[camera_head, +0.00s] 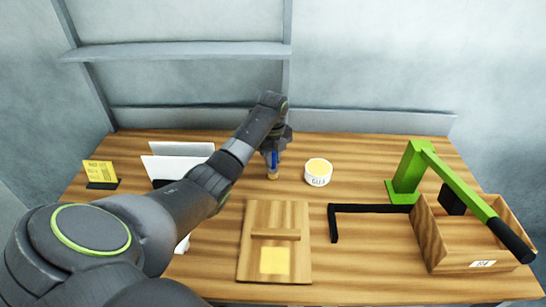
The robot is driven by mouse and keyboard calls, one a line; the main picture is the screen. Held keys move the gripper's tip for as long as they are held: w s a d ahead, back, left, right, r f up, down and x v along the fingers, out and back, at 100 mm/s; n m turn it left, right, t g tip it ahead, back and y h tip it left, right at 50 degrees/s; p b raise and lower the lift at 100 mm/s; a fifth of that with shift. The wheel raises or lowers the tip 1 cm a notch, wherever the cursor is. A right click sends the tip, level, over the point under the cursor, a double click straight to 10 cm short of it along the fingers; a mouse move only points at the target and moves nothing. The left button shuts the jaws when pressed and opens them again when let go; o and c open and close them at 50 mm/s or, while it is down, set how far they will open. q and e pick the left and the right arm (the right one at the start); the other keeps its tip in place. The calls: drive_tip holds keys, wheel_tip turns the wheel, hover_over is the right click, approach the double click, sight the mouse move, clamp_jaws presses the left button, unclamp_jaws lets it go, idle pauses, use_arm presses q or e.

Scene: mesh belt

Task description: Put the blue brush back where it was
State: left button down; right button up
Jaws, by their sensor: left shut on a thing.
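The blue brush (274,160) is upright under my left gripper (273,148), toward the back middle of the table. My left gripper is shut on it. The lower end of the brush looks tan and is at or just above the table top; I cannot tell which. A round white glue tub (318,178) with a yellow top stands just right of the brush, apart from it. My right gripper is not in view.
A wooden board (258,218) with a yellow square lies in front. A green lever press (409,170), a black angle bar (334,222) and a wooden crate (432,245) stand right.

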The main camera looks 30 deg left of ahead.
use_arm(q)
drive_tip(key=shift+f, duration=0.2)
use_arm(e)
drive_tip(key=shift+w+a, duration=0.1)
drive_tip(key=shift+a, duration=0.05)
use_arm(q)
drive_tip(key=c, duration=1.3)
unclamp_jaws()
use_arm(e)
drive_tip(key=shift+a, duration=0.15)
use_arm(q)
drive_tip(key=shift+r, duration=0.15)
wheel_tip(320, 180, up, 8)
drive_tip(key=shift+f+b, duration=0.1)
drive_tip(key=shift+b, duration=0.85)
wheel_tip(320, 180, up, 3)
drive_tip(key=p, duration=0.3)
drive_tip(key=shift+p, duration=0.35)
drive_tip(key=shift+r+p, duration=0.55)
drive_tip(key=shift+r, duration=0.05)
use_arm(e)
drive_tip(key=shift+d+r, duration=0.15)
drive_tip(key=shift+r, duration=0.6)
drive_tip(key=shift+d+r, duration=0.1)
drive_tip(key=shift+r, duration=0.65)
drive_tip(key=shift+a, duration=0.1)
